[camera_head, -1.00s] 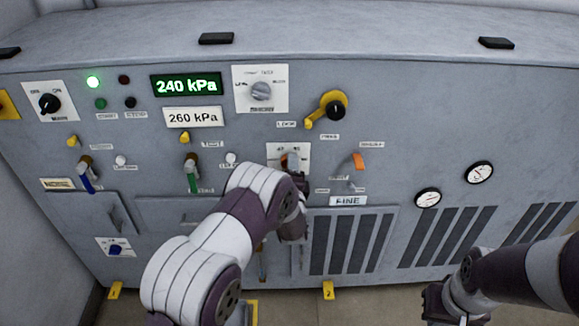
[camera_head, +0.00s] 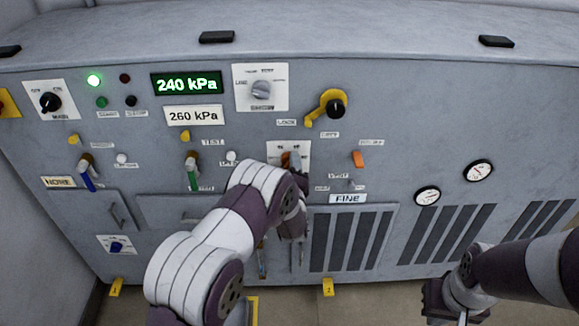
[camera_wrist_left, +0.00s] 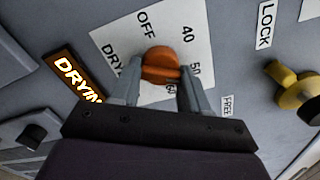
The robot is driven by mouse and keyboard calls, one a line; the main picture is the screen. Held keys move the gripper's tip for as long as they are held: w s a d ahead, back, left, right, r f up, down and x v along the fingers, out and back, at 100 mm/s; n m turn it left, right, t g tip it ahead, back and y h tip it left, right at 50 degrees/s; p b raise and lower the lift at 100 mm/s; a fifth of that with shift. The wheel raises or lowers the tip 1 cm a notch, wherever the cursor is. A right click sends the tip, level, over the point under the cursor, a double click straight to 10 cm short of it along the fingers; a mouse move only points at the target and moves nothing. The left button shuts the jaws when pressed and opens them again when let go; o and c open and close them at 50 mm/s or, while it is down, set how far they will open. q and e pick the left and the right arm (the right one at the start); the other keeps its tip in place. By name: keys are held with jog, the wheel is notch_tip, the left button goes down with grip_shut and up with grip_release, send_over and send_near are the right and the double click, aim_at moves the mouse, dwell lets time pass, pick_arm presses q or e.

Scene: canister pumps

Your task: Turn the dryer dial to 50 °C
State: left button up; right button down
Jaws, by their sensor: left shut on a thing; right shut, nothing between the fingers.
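The dryer dial is an orange knob (camera_wrist_left: 160,66) on a white plate (camera_wrist_left: 198,30) marked OFF, 40, 50 and 60 in the left wrist view. My left gripper (camera_wrist_left: 160,80) is shut on the knob, with one finger on each side. I cannot make out where the knob points. In the head view the dial plate (camera_head: 302,148) shows just above my left gripper (camera_head: 296,190), which hides part of it. My right gripper (camera_head: 445,300) is shut and empty, low at the right, away from the panel's controls.
A lit DRYING sign (camera_wrist_left: 78,78) is left of the dial in the wrist view. A yellow LOCK knob (camera_wrist_left: 292,86) is to its right. The display (camera_head: 186,84) reads 240 kPa.

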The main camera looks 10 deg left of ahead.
pick_arm(q)
jog(key=o, duration=1)
jog(key=shift+d+r, duration=0.1)
jog(key=shift+r, duration=0.05)
jog(key=shift+w, duration=0.15)
jog(key=v, duration=1.2)
jog(key=shift+s+d, duration=0.15)
jog(key=shift+s, duration=0.25)
